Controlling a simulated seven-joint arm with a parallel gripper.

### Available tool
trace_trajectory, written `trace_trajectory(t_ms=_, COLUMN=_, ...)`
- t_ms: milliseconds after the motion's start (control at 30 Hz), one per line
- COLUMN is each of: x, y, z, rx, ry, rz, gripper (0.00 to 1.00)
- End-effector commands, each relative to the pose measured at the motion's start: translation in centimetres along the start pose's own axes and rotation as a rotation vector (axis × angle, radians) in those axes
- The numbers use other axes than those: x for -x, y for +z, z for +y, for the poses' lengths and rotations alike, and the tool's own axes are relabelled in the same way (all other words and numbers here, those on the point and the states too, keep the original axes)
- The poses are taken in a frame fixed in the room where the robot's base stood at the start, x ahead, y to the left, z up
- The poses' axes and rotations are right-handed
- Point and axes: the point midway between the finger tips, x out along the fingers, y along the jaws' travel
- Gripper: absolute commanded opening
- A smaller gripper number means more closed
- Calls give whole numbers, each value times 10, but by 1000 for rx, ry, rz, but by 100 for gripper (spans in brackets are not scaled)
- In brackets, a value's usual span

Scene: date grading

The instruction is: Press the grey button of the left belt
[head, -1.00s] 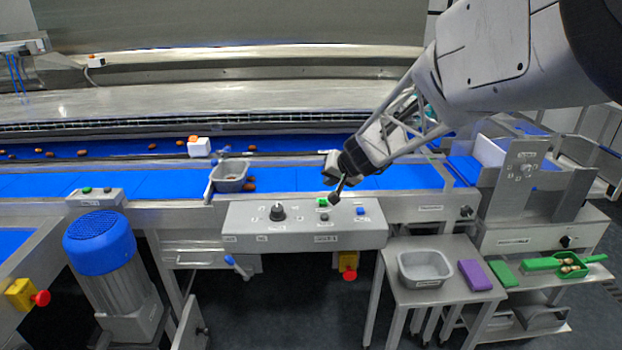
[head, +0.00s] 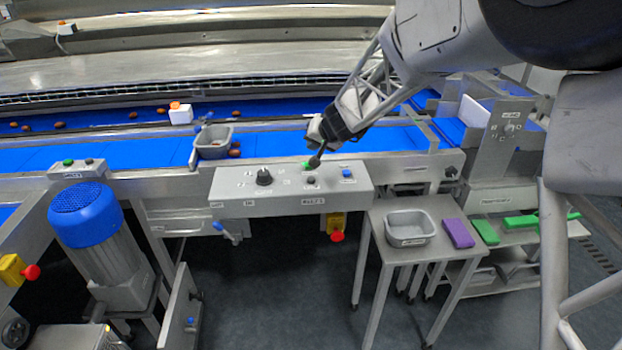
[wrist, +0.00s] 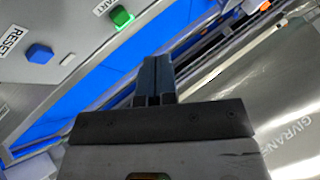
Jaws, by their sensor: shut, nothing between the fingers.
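A small grey box (head: 62,172) at the left belt's frame carries a green button (head: 68,162) and a small dark-grey button (head: 89,161). My gripper (head: 315,161) is far to the right of that box, over the central control panel (head: 225,206), close to its green button (head: 307,165). In the wrist view its two dark fingers (wrist: 155,80) are together, with nothing between them. The panel's green button (wrist: 121,16) and blue RESET button (wrist: 39,54) show at the upper left there. The left box is not in the wrist view.
The central panel also has a black knob (head: 264,177), a grey button (head: 311,181) and a blue button (head: 348,173). A grey bin (head: 214,141) stands at the blue belt. A blue-capped motor (head: 88,200) stands below the left box. Red stop buttons (head: 337,236) hang below.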

Motion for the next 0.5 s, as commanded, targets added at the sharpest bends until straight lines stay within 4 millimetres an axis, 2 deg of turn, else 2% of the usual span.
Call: trace_trajectory(t_ms=500, x=-33, y=24, z=24, rx=0, ry=1, rz=-1, gripper=0)
